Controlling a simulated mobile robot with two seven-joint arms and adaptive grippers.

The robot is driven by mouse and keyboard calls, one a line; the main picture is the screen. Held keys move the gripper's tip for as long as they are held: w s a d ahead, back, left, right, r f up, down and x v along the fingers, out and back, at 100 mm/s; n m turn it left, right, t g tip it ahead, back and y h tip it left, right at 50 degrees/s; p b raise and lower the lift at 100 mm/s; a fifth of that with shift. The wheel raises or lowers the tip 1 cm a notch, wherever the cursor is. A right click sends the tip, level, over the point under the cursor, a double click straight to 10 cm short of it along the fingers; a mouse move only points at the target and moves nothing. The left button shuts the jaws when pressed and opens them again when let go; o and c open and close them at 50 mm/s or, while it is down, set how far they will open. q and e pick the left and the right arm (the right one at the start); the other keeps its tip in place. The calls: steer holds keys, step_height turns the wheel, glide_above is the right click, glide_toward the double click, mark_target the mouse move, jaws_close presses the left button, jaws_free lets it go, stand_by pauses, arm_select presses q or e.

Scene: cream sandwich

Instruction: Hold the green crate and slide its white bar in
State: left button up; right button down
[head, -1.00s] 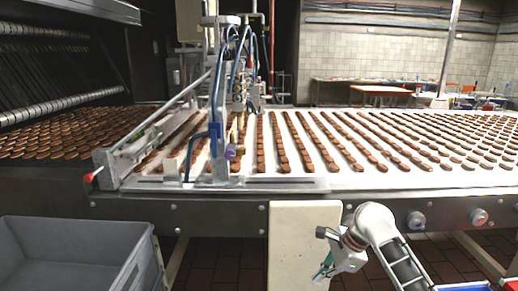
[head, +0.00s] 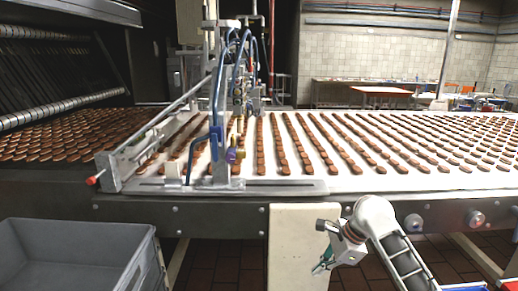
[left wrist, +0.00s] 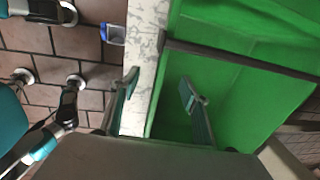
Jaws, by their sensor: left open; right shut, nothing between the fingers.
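The green crate (left wrist: 235,75) fills the right of the left wrist view, with a dark bar (left wrist: 240,57) across it. A white-grey marbled strip (left wrist: 142,65) runs along the crate's left side; I cannot tell whether it is the task's white bar. My left gripper (left wrist: 160,95) is open, one finger left of the strip and the other over the crate's green inside. I cannot tell whether the fingers touch anything. My right gripper (head: 321,266) is shut and empty at the lower middle of the head view. The green crate and my left gripper do not show in the head view.
A conveyor (head: 330,182) with rows of brown biscuits spans the head view. A grey crate (head: 75,262) stands at lower left. A blue-edged container (left wrist: 113,35) sits on the tiled floor.

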arm_select(q)
steer(key=shift+r, duration=0.15)
